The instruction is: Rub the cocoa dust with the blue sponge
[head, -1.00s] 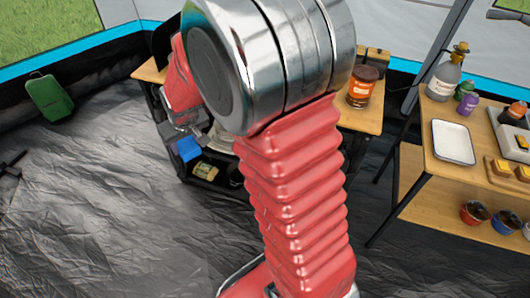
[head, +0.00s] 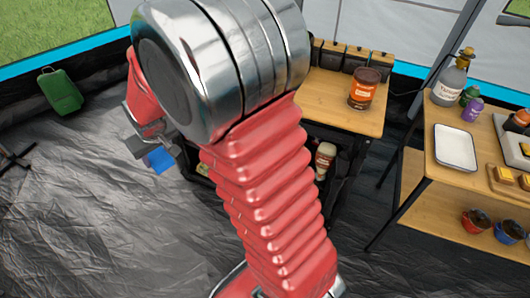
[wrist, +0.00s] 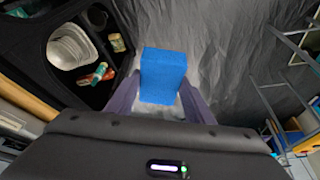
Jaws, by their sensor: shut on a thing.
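My gripper (head: 150,150) is shut on the blue sponge (wrist: 163,76), which sits between its two fingers in the wrist view. The sponge also shows in the head view (head: 159,162), held in the air over the dark floor, left of the wooden table (head: 345,108). My own red arm hides much of that table in the head view. I cannot make out any cocoa dust in either view.
A jar (head: 365,89) stands on the table, with several dark boxes behind. A second table (head: 437,167) at right holds a white tray (head: 455,147) and bottles. A black shelf unit (wrist: 40,50) with bowls is beside my gripper.

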